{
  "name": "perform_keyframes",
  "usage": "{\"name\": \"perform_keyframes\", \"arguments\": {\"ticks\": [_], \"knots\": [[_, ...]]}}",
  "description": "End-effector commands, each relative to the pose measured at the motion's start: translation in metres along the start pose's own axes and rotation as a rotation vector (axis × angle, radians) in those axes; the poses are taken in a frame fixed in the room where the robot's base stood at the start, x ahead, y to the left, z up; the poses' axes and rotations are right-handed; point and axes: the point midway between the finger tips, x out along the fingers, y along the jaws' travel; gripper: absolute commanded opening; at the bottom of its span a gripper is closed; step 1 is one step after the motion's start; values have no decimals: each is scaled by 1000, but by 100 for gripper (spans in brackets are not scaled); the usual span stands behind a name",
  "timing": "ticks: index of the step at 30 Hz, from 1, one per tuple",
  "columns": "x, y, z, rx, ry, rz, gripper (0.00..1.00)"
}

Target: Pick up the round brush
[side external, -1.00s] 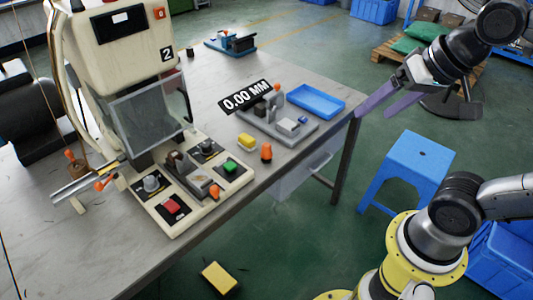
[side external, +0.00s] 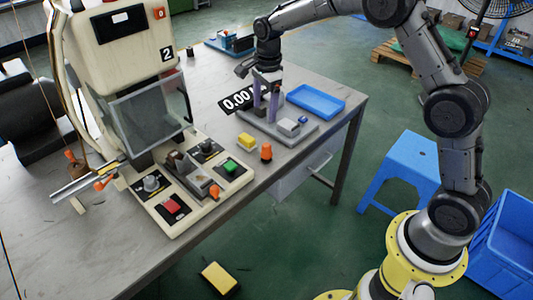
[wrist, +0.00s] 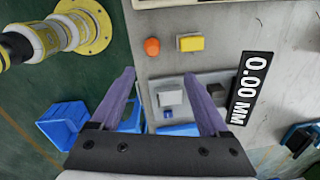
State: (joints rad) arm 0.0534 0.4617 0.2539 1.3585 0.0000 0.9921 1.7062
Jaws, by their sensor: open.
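No piece shows clear bristles, so I cannot tell for sure which one is the round brush. A small upright orange piece (side external: 266,152) stands near the front table edge; it also shows in the wrist view (wrist: 152,46). A brown piece with an orange top (side external: 75,164) stands at the far left, beside the machine. My gripper (side external: 264,112) points down over the grey fixture plate, behind the orange piece. In the wrist view its purple fingers (wrist: 159,76) are spread wide with nothing held between them.
A yellow block (side external: 247,140) lies beside the orange piece. The grey fixture plate (side external: 298,135) carries several small parts, with a blue tray (side external: 330,104) behind. The machine's control panel (side external: 205,210) stands to the left. A "0.00 MM" sign (wrist: 250,88) is close to the fingers.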

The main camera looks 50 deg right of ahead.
Motion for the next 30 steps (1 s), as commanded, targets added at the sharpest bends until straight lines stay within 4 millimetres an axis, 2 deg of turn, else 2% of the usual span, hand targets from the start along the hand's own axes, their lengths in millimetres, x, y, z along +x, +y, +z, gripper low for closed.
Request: {"name": "perform_keyframes", "arguments": {"ticks": [1,3,8,18,26,30], "knots": [[16,1,-1,2,4,28,78],[30,4,-3,3,8,57,78],[50,8,-4,4,11,79,78],[110,13,-5,3,11,78,78],[128,14,-5,3,10,76,78],[146,16,-5,3,11,79,78]]}}
